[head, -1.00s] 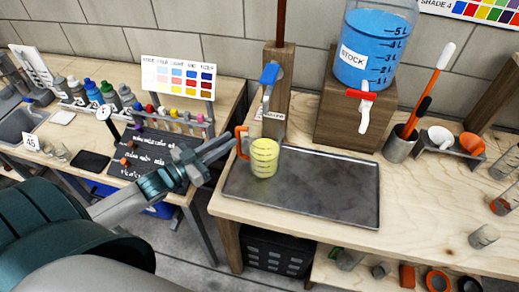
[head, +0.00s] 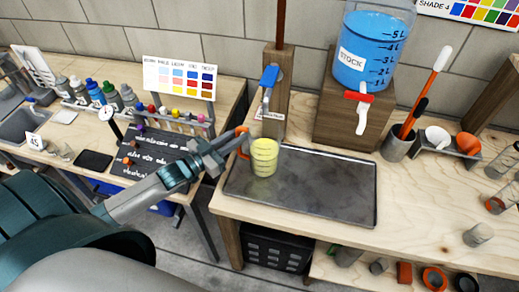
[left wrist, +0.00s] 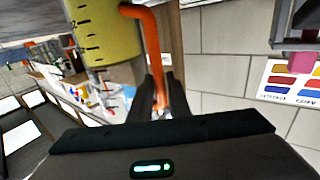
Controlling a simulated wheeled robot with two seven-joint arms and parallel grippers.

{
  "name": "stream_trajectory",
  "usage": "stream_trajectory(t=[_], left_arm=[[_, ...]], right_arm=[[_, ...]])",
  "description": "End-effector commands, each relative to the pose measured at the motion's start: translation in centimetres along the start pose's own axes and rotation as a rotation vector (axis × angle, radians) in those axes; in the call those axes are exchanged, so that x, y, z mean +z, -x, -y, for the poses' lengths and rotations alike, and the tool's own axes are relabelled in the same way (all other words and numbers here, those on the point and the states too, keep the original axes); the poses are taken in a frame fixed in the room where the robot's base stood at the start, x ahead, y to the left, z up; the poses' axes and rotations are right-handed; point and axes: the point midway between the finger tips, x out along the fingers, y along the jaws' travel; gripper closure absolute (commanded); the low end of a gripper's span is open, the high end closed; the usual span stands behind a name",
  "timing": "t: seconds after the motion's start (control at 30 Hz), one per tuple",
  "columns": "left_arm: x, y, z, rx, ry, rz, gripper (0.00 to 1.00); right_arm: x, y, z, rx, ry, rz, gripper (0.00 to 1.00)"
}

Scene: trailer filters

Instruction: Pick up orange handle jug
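The jug is a clear yellow measuring cup (head: 264,158) with dark marks and an orange handle (head: 243,143) on its left. It stands upright at the left end of the dark metal tray (head: 315,205). My left gripper (head: 228,148) is at the handle side of the jug, its fingers apart. In the left wrist view the yellow jug body (left wrist: 105,30) is at the top, and the orange handle (left wrist: 153,45) runs down between my dark fingers (left wrist: 152,100). The fingers look spread around the handle, not clamped on it. My right gripper is not in view.
A blue stock tank (head: 375,55) with a red-handled tap stands on a wooden block behind the tray. A wooden post (head: 275,95) with a blue lever rises behind the jug. A grey cup with brushes (head: 397,145) is to the right.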

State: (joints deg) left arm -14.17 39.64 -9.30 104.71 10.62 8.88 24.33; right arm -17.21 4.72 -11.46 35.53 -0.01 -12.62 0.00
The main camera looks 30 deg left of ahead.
Motion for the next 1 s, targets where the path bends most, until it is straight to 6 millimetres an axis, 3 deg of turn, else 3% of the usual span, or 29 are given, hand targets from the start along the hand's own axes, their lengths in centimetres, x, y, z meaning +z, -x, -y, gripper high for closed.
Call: stream_trajectory(t=[0.07,0.13,1.0], left_arm=[[-0.01,0.01,0.00,0.000,0.000,0.000,0.83],[-0.01,0.01,0.00,0.000,0.000,0.000,1.00],[-0.01,0.02,-0.03,0.000,0.000,0.000,1.00]], right_arm=[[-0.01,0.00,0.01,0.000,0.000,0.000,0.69],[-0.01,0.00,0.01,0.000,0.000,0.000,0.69],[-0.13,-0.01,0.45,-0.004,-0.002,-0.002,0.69]])
